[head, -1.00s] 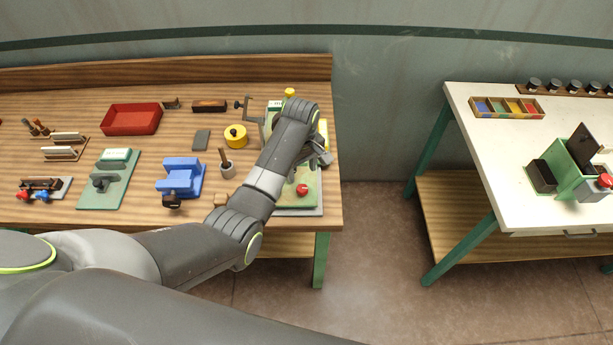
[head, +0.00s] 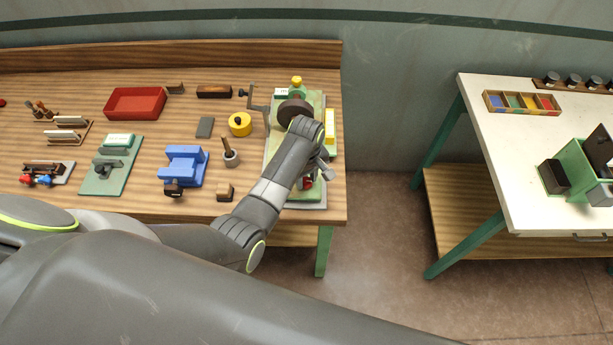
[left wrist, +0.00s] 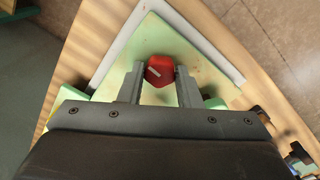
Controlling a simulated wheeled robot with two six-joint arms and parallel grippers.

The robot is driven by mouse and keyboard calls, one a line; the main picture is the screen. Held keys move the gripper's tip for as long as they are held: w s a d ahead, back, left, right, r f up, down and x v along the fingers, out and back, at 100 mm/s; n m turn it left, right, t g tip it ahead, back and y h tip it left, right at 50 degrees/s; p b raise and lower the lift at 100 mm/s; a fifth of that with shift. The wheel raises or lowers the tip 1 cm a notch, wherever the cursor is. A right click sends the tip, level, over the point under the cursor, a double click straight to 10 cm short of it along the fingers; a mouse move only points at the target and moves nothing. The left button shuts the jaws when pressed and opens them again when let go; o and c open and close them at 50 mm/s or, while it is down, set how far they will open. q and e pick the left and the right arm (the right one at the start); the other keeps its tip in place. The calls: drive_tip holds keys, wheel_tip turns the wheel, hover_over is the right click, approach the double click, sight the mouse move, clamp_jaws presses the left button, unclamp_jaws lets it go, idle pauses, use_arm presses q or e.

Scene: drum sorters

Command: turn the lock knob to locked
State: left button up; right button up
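The red knob (left wrist: 158,72), with a short pale slanted mark on its face, sits on a light green plate (left wrist: 185,52) in the left wrist view. It also shows in the head view (head: 307,183), partly hidden by my left arm, at the right end of the wooden bench. My left gripper (left wrist: 160,80) has its two fingers apart, one on each side of the knob. Only thin gaps, if any, show between fingers and knob, and a firm grip is not evident. No locked or unlocked lettering is readable. My right gripper is out of view.
A dark drum (head: 295,112), a crank (head: 257,105) and a yellow bar (head: 330,126) stand on the same unit. A blue vise (head: 183,167), a cup with a tool (head: 230,157) and a wooden block (head: 225,192) are to the left. The bench's right edge is close.

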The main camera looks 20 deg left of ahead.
use_arm(q)
drive_tip(key=c, duration=0.4)
drive_tip(key=shift+m, duration=0.4)
drive_tip(key=m, duration=0.3)
drive_tip(key=shift+m, duration=0.3)
drive_tip(key=m, duration=0.3)
drive_tip(key=shift+m, duration=0.4)
drive_tip(key=m, duration=0.5)
drive_tip(key=shift+m, duration=2.3)
